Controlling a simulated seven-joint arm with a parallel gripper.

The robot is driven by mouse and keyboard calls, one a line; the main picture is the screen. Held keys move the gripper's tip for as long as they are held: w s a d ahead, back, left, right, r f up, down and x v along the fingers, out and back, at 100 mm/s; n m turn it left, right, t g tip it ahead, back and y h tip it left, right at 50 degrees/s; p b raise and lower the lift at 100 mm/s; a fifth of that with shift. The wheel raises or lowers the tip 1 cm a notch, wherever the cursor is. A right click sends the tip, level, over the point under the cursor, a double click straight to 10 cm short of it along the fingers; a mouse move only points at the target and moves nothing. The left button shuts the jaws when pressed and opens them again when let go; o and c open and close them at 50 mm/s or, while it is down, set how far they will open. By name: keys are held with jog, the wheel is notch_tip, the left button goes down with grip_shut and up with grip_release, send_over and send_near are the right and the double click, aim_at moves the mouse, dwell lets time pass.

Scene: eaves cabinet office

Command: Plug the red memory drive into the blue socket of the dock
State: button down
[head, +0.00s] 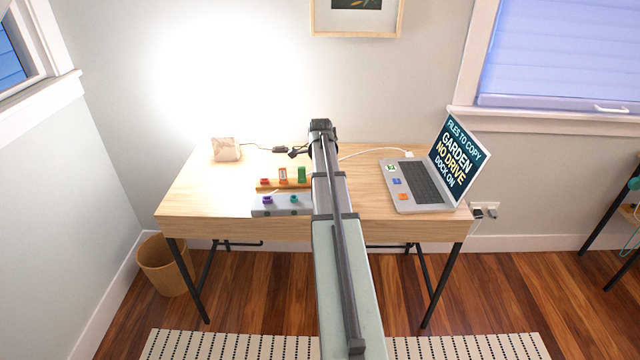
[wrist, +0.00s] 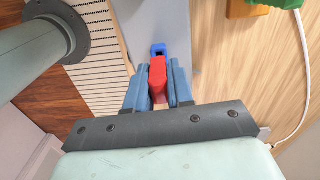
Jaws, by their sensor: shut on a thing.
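My gripper (wrist: 158,80) shows in the wrist view, its blue fingers shut on the red memory drive (wrist: 158,78). The blue socket (wrist: 158,50) is straight ahead of the drive, on the grey dock (wrist: 182,25). The drive's far end is right at the socket's near side; I cannot tell whether it has entered. In the head view the dock (head: 262,211) lies at the desk's front edge, with a purple socket (head: 268,200) and a teal one (head: 293,198) showing. My arm hides the dock's right end, the blue socket, the held drive and my fingers there.
An orange stand (head: 268,187) behind the dock holds a green drive (head: 302,174), an orange-and-white one (head: 283,174) and a low red piece (head: 264,181). A laptop (head: 418,187) reads "NO DRIVE" and "DOCK ON". A pale cable (head: 370,152) crosses behind. The desk's left front is bare.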

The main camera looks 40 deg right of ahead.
jog(key=shift+f, duration=0.85)
jog(key=c, duration=0.9)
grip_release()
jog(key=shift+r, duration=0.1)
notch_tip(320, 180, up, 14)
jog(key=shift+a+f, duration=0.1)
jog(key=shift+f, duration=0.15)
